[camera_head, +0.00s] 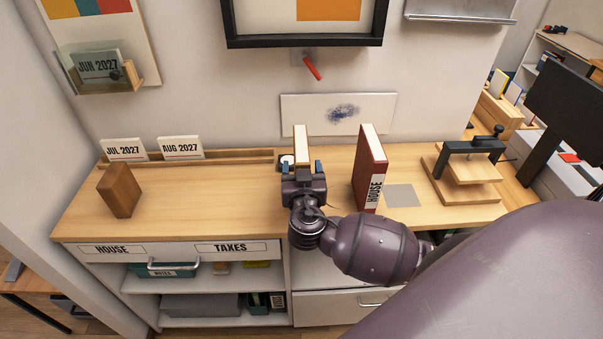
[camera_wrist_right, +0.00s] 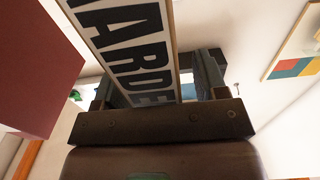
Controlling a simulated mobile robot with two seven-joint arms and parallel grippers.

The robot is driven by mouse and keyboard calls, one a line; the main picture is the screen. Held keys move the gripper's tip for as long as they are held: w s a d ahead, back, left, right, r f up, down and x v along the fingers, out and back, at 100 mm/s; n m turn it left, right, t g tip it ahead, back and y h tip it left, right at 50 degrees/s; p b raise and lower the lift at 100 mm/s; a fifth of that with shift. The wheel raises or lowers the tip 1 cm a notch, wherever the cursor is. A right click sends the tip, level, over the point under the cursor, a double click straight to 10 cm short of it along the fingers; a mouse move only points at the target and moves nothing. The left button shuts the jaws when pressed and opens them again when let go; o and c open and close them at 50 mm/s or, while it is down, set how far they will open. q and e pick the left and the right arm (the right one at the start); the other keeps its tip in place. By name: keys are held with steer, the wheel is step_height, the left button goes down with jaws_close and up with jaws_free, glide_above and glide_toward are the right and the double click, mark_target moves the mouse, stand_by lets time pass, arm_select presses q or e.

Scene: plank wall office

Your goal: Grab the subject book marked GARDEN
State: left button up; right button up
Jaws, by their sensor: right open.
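The GARDEN book (camera_head: 301,144) stands upright on the desk, mostly hidden behind my right gripper (camera_head: 302,169) in the head view. In the right wrist view its white label with black letters (camera_wrist_right: 130,45) is large, and part of the word is cut off by the frame. My right gripper (camera_wrist_right: 155,90) is open, with its fingers on either side of the book. I cannot tell whether either finger touches it. My left gripper is not in view.
A red HOUSE book (camera_head: 371,168) stands upright just right of my right gripper, and its side fills the left of the wrist view (camera_wrist_right: 35,70). A wooden block (camera_head: 120,190) stands left. A clamp press (camera_head: 465,170) stands right. The desk's middle left is clear.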

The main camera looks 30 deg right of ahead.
steer(key=shift+w, duration=0.1)
jaws_close()
stand_by(0.3)
steer(key=shift+r, duration=0.1)
